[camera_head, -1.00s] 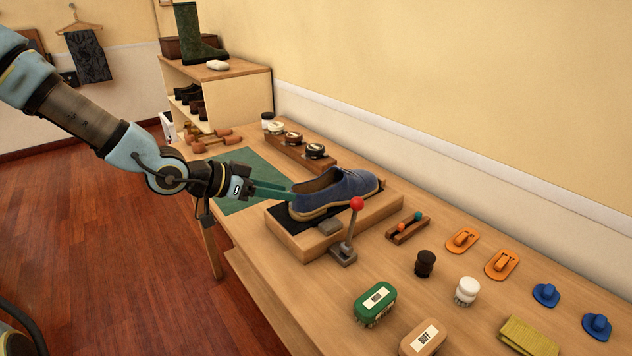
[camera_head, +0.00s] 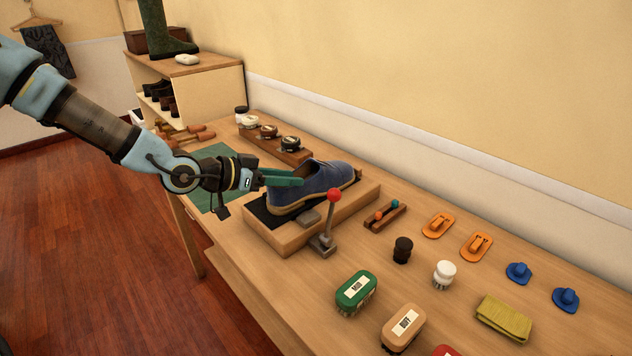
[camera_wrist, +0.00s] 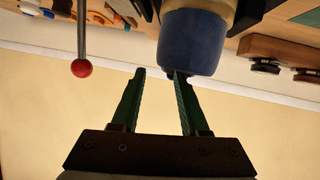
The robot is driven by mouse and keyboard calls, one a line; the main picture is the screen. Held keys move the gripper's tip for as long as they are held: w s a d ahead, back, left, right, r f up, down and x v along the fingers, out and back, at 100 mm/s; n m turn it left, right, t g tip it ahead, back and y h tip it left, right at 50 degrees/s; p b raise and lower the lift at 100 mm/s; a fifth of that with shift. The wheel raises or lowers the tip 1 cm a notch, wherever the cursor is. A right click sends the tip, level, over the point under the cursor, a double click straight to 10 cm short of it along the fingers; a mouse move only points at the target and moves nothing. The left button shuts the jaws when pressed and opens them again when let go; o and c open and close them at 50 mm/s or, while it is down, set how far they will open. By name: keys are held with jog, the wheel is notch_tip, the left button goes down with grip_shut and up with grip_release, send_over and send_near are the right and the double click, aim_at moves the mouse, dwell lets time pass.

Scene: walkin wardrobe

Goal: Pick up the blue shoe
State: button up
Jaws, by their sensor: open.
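The blue shoe (camera_head: 318,184) rests on a dark pad on a wooden block (camera_head: 285,237) on the table. My gripper (camera_head: 296,178) reaches in from the left, its green fingers overlapping the shoe's upper near its opening in the head view. In the wrist view my gripper (camera_wrist: 158,75) is open, with its two fingers apart and only wall seen between them. The rounded blue end of the shoe (camera_wrist: 192,42) shows beyond the right fingertip, off to the right of the gap. Contact cannot be told.
A red-knobbed lever (camera_head: 333,197) stands at the block's front; its knob (camera_wrist: 81,68) hangs left of the fingers in the wrist view. Polish jars (camera_head: 268,132) stand behind. Brushes (camera_head: 356,290), orange pieces (camera_head: 438,225) and a yellow cloth (camera_head: 503,317) lie to the right.

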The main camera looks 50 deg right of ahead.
aim_at(301, 196)
jog(key=p+x, duration=0.1)
jog(key=x, duration=0.2)
jog(key=shift+w+d, duration=0.1)
jog(key=shift+d, duration=0.35)
jog(key=shift+d+f+p, duration=0.35)
jog(key=shift+d+f, duration=0.05)
jog(key=shift+d, duration=0.05)
jog(key=shift+c, duration=0.3)
grip_shut()
jog(key=shift+r, duration=0.1)
